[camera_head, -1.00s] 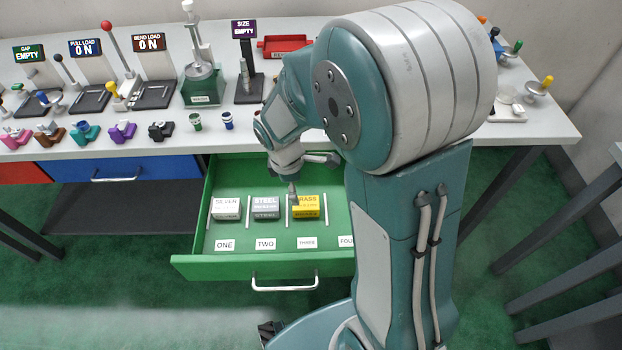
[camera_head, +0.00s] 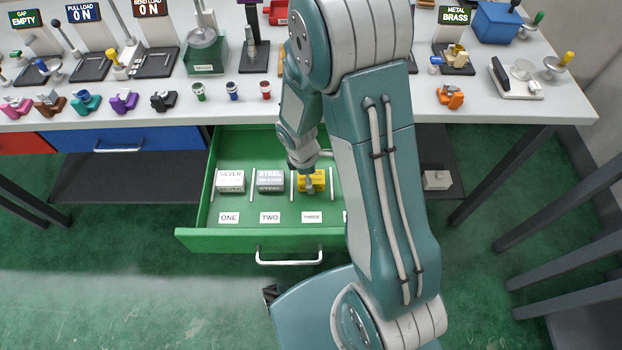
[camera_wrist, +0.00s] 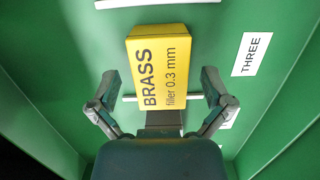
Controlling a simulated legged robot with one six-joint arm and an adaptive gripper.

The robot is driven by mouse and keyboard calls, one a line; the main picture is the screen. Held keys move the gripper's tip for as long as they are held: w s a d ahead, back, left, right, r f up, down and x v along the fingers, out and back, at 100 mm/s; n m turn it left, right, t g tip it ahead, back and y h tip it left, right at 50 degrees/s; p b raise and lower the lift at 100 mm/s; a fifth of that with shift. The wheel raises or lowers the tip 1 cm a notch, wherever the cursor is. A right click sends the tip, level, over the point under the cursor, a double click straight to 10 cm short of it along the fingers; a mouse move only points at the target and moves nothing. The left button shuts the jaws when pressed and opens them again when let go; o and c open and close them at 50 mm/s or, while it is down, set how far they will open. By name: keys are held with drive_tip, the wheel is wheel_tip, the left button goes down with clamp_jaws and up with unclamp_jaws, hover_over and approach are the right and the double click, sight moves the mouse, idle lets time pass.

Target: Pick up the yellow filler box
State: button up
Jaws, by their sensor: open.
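The yellow filler box (camera_head: 318,181), lettered BRASS, stands in the open green drawer (camera_head: 195,239) behind the label THREE. In the wrist view the yellow box (camera_wrist: 163,68) reads "BRASS filler 0.3 mm" and lies between and a little beyond my fingertips. My gripper (camera_head: 309,186) is over the box in the head view and hides part of it. In the wrist view my gripper (camera_wrist: 161,92) is open, one finger on each side of the box, with gaps showing. Nothing is held.
A grey STEEL box (camera_head: 270,181) and a white SILVER box (camera_head: 231,180) stand to the left, separated by thin white dividers (camera_head: 252,184). The drawer walls surround them. The bench (camera_head: 400,120) above carries several small parts and signs.

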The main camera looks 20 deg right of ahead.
drive_tip(key=shift+f, duration=0.5)
drive_tip(key=c, duration=1.2)
drive_tip(key=shift+r, duration=0.15)
